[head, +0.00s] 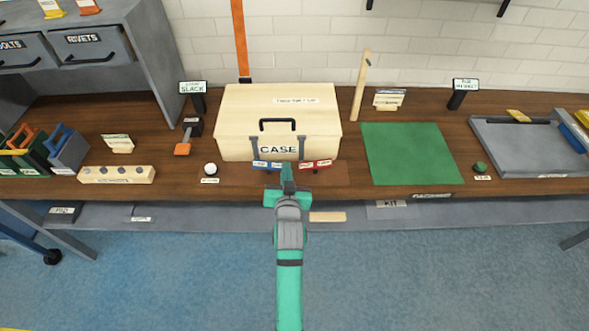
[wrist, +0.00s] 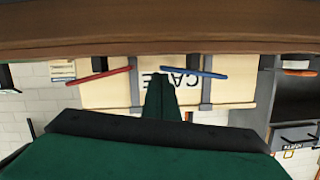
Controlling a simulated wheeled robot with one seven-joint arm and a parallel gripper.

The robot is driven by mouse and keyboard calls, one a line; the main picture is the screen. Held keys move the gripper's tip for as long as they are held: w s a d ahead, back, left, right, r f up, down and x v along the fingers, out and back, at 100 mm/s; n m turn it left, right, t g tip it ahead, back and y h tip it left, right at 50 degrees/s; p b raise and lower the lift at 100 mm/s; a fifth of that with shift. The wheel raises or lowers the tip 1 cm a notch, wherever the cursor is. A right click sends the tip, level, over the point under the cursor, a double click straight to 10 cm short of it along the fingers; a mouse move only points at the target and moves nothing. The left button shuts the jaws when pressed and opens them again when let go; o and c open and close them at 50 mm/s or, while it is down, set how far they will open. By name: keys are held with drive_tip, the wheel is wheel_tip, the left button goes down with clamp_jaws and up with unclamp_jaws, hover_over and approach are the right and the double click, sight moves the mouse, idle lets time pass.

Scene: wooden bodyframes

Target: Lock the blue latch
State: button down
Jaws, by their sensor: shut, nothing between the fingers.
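A cream case (head: 235,125) labelled CASE stands on the workbench, lid down. The blue latch (head: 267,164) is a low bar on the case's front, left of centre. The red latch (head: 316,164) is its twin on the right. My gripper (head: 287,173) is shut and empty in front of the case, between the two latches. The wrist view is upside down. There, my gripper (wrist: 161,88) points at the case beside the inner end of the blue latch (wrist: 205,74); I cannot tell whether they touch. The red latch (wrist: 98,76) is apart on the left.
A white knob (head: 210,170) and an orange-handled lever (head: 183,148) are left of the case. A wooden stick (head: 361,85) stands at its right, by a green mat (head: 412,152). A grey tray (head: 530,150) is far right. The bench's front edge (head: 400,193) runs below the case.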

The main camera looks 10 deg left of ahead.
drive_tip(key=shift+d, duration=0.1)
wheel_tip(320, 180, up, 4)
drive_tip(key=shift+w+d, duration=0.1)
drive_tip(key=shift+d, duration=0.05)
drive_tip(key=v, duration=1)
drive_tip(key=shift+d+f, duration=0.1)
drive_tip(key=s+d+f+h, duration=0.1)
drive_tip(key=s+d+f, duration=0.2)
drive_tip(key=s, duration=0.3)
drive_tip(key=s+d+f+m+h, duration=0.1)
drive_tip(key=s+d+f, duration=0.2)
drive_tip(key=s, duration=0.2)
drive_tip(key=s+d+f+h, duration=0.1)
drive_tip(key=s+d+f, duration=0.2)
drive_tip(key=s, duration=0.3)
drive_tip(key=s+d+r, duration=0.1)
drive_tip(key=s+d, duration=0.1)
drive_tip(key=s, duration=0.6)
drive_tip(key=s+d+r+h, duration=0.1)
drive_tip(key=s+d, duration=0.1)
drive_tip(key=s, duration=0.7)
drive_tip(key=shift+s+t, duration=0.3)
drive_tip(key=shift+t, duration=0.1)
